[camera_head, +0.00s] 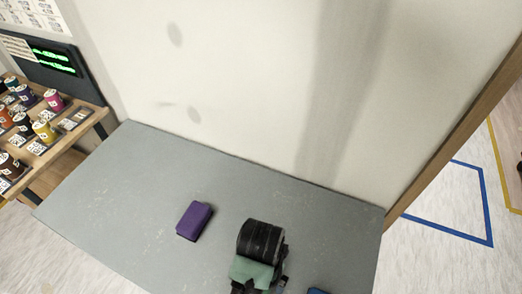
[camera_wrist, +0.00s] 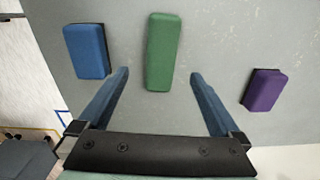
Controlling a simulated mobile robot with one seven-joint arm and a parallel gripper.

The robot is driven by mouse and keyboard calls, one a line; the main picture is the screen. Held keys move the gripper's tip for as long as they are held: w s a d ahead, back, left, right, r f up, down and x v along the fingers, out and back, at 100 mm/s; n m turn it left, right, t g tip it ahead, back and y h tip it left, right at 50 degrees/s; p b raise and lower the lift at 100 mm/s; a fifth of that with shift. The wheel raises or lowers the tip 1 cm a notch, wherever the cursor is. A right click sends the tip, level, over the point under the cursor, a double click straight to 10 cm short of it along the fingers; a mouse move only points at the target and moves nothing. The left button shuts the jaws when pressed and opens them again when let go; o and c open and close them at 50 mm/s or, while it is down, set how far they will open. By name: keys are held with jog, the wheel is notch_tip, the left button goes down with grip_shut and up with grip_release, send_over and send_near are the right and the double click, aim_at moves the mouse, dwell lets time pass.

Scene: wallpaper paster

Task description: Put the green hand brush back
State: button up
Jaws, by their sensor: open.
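The green hand brush (camera_wrist: 162,50) lies on the grey table top in the wrist view, long and narrow, pointing away from my gripper. My gripper (camera_wrist: 158,74) is open, with one blue finger on each side of the brush's near end in the picture. Clear gaps show between the fingers and the brush; I cannot tell how high the fingers are above it. In the head view my arm (camera_head: 260,243) reaches over the front of the table and hides the green brush.
A blue brush (camera_wrist: 86,50) lies left of the green one in the wrist view, a purple brush (camera_wrist: 264,90) right. The purple one also shows in the head view (camera_head: 193,221). The grey table (camera_head: 140,180) meets a wall behind. A wooden rack (camera_head: 70,135) with coloured spools stands left.

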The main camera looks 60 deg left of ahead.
jog(key=shift+r, duration=1.35)
jog(key=shift+w, duration=0.1)
jog(key=w+a+r+m+t+y, duration=0.25)
jog(key=w+r+t, duration=0.45)
jog(key=w+r, duration=0.75)
jog(key=w+d+r+t+y, duration=0.1)
jog(key=w+d+r+t, duration=0.15)
jog(key=w+r, duration=0.35)
jog(key=w+d+r+t+y, duration=0.1)
jog(key=w+d+r+t, duration=0.15)
jog(key=r, duration=0.55)
jog(key=d+r+m+t+h, duration=0.1)
jog(key=d+r+t, duration=0.35)
jog(key=r, duration=0.65)
jog(key=d+r+m+t+h, duration=0.1)
jog(key=d+r+t, duration=0.35)
jog(key=r, duration=0.65)
jog(key=s+d+r+t+h, duration=0.1)
jog(key=s+d+r+t, duration=0.2)
jog(key=r, duration=0.4)
jog(key=s+d+r+t+h, duration=0.1)
jog(key=s+d+r+t, duration=0.2)
jog(key=s+r, duration=0.2)
notch_tip(320, 180, up, 2)
jog(key=shift+s+r+m, duration=0.1)
jog(key=shift+s+m, duration=0.15)
jog(key=shift+m, duration=0.2)
jog(key=shift+h, duration=0.25)
